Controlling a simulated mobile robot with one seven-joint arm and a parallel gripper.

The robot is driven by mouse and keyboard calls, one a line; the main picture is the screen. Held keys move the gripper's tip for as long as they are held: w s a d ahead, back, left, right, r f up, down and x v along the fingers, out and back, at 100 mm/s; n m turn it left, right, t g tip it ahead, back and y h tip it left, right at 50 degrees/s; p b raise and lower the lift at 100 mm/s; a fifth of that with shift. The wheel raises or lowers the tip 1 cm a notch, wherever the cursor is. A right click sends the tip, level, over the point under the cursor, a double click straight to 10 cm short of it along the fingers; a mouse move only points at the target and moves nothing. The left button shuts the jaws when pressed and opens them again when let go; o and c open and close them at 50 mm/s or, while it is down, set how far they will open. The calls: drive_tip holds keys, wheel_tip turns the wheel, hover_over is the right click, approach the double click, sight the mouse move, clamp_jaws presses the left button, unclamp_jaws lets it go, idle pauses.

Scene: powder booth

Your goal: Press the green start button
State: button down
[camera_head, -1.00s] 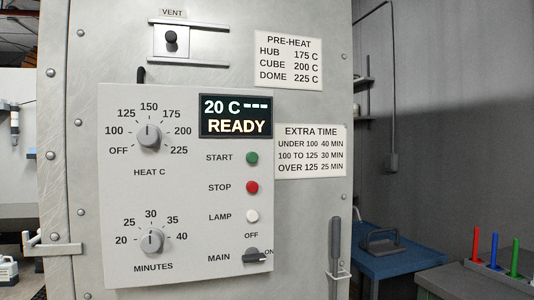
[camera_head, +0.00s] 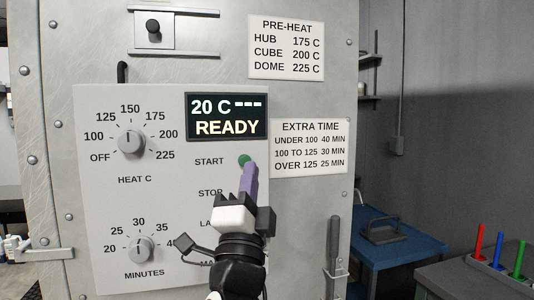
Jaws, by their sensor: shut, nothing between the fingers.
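The green start button (camera_head: 244,160) is on the grey control panel (camera_head: 95,190), right of the word START and below the display (camera_head: 227,117). The display reads 20 C, dashes and READY. My gripper (camera_head: 249,167) is shut and empty. Its purple fingers point up, and their tips overlap the lower right edge of the green button in the picture. I cannot tell whether they touch it. My gripper and wrist hide the stop button, the lamp button and the main switch.
The heat dial (camera_head: 131,142) and the minutes dial (camera_head: 141,249) are on the panel's left. A vent slider (camera_head: 153,27) is above. A vertical handle (camera_head: 334,245) is at right. A blue table (camera_head: 410,246) and a rack of coloured pegs (camera_head: 498,262) stand further right.

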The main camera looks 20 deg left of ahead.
drive_tip(key=shift+w+d+f+m, duration=0.15)
drive_tip(key=shift+w+d+m, duration=0.05)
drive_tip(key=shift+w, duration=0.2)
drive_tip(key=shift+w+d+f+m, duration=0.15)
drive_tip(key=shift+w+d+m, duration=0.05)
drive_tip(key=shift+w, duration=0.2)
drive_tip(key=w+a, duration=0.5)
drive_tip(key=w, duration=0.2)
drive_tip(key=shift+w+p, duration=0.15)
drive_tip(key=shift+p, duration=0.3)
drive_tip(key=shift+w, duration=0.1)
idle(1.5)
drive_tip(key=shift+w+a, duration=0.15)
drive_tip(key=shift+w, duration=0.1)
drive_tip(key=shift+w+a, duration=0.25)
drive_tip(key=shift+w, duration=0.15)
idle(0.8)
drive_tip(key=shift+s, duration=0.15)
drive_tip(key=shift+s+d+b, duration=0.3)
drive_tip(key=shift+s+d, duration=0.15)
drive_tip(key=shift+s, duration=0.15)
